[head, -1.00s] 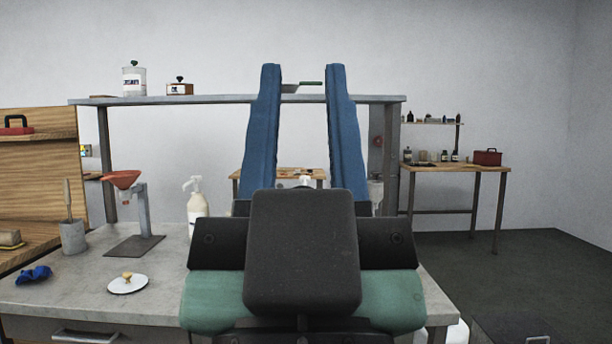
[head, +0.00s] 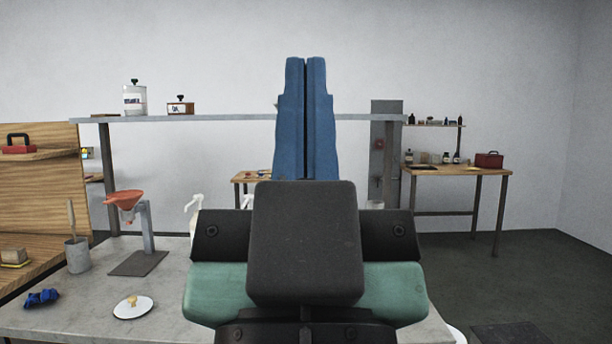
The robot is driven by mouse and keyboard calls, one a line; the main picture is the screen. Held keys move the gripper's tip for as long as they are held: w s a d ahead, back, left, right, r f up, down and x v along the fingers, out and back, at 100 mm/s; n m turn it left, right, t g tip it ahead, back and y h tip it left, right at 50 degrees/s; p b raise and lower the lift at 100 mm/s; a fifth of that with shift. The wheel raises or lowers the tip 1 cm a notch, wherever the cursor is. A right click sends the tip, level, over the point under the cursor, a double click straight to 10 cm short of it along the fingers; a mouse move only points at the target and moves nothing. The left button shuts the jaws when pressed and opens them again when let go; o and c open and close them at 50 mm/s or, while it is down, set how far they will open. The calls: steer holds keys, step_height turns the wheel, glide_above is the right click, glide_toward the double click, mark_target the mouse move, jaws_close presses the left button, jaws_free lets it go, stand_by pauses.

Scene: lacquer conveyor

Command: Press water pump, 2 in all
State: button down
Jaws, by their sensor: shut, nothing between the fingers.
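My gripper (head: 305,68) is in the middle of the head view, pointing up and away, with its two blue fingers shut together and nothing between them. A white pump bottle (head: 193,208) stands on the grey bench to the left of my gripper. Only part of its pump head and its left edge show; my gripper's body hides the rest. The fingers appear to the right of the bottle in the picture; I see no contact with it. I cannot tell whether this bottle is the water pump.
The grey bench (head: 60,318) holds an orange funnel on a stand (head: 124,199), a grey cup with a tool (head: 77,255), a blue crumpled item (head: 41,298) and a white disc (head: 133,308). A shelf (head: 200,119) spans behind. Open floor lies right.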

step_height(320, 180, up, 13)
steer(key=p, duration=1)
steer(key=shift+w, duration=0.15)
